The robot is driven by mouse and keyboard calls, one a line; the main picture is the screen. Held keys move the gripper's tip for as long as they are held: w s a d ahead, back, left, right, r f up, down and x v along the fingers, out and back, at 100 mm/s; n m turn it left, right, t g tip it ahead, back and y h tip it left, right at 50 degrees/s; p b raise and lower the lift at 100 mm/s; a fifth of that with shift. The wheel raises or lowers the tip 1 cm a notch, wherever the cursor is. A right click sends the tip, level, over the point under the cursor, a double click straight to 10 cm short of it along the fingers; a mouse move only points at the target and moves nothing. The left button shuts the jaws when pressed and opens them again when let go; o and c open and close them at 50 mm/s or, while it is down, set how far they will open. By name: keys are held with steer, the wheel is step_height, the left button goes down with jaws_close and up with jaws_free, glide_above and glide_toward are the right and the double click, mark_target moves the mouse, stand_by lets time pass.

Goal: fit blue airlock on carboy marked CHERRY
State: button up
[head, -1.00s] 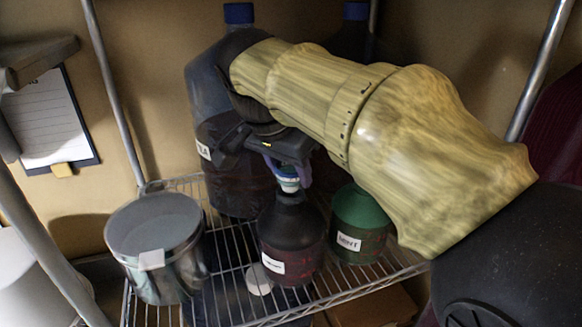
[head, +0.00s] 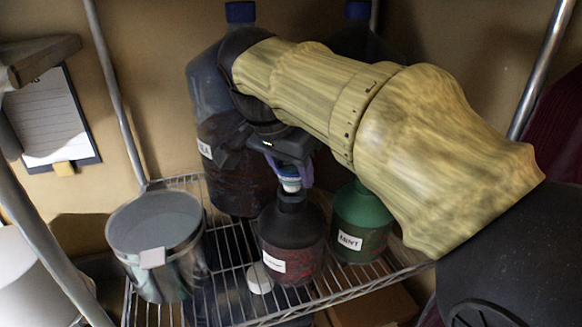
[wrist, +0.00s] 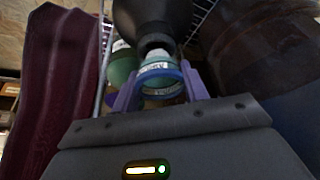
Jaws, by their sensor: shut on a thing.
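My gripper (head: 291,178) is shut on a small blue-and-white airlock (head: 289,185), which also shows between the purple fingers in the wrist view (wrist: 160,76). The airlock is right above the neck of a dark carboy (head: 294,229). I cannot tell whether it touches the opening. The carboy stands upright on the wire shelf, with dark red contents and a white label too small to read surely. In the wrist view the dark carboy (wrist: 150,18) and its neck lie just beyond the airlock.
A green carboy (head: 362,213) with a white label stands close on the right. A metal pot (head: 155,250) is on the left, and a large dark bottle (head: 232,185) with a blue cap is behind. A white disc (head: 260,279) lies on the wire shelf (head: 300,300).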

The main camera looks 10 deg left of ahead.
steer(key=shift+f+b, duration=0.55)
steer(key=shift+f, duration=0.2)
stand_by(0.8)
